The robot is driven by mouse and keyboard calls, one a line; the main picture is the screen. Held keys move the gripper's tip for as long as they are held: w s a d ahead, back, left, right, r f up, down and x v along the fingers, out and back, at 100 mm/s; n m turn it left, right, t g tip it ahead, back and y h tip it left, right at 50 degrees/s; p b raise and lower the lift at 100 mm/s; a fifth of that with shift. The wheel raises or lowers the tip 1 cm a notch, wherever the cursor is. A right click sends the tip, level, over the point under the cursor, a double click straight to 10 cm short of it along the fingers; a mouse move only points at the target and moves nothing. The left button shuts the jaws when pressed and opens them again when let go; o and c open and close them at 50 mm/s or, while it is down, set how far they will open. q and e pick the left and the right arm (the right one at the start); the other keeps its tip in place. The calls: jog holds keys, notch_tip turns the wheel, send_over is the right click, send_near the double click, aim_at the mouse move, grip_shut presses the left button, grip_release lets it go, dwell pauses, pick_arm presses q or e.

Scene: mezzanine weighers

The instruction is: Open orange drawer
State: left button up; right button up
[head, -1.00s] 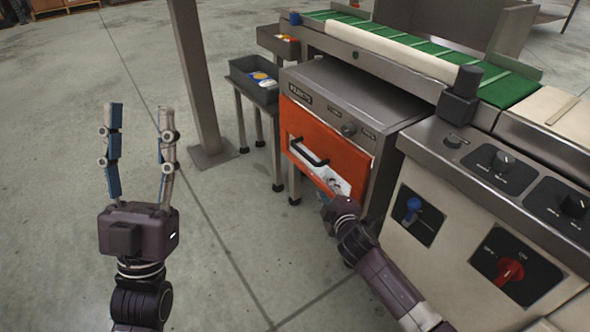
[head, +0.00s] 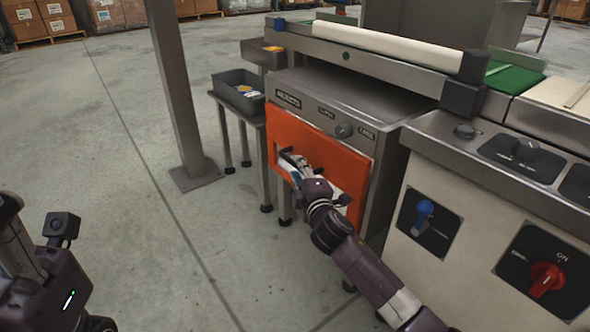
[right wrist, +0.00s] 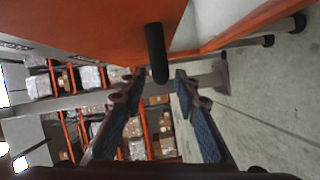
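The orange drawer (head: 343,172) is the front of a grey metal cabinet under the conveyor. It looks closed, its front sitting against the cabinet. Its black bar handle (head: 287,156) is partly hidden by my right gripper (head: 296,168), which is at the drawer front. In the right wrist view, the handle (right wrist: 156,50) sticks out between the two fingertips of my right gripper (right wrist: 158,80). The fingers are apart, with gaps beside the handle. My left gripper's body (head: 68,280) is at the lower left of the head view; its fingers cannot be made out.
A control panel with a blue knob (head: 424,212) and a red knob (head: 546,279) stands right of the cabinet. A grey tray (head: 232,88) on a stand is to its left. A metal post (head: 178,100) stands further left. The floor before the drawer is clear.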

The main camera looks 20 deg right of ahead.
jog(key=shift+w+f+b, duration=0.15)
jog(key=shift+w+b, duration=0.4)
jog(key=shift+w, duration=1.05)
jog(key=shift+c, duration=0.7)
grip_shut()
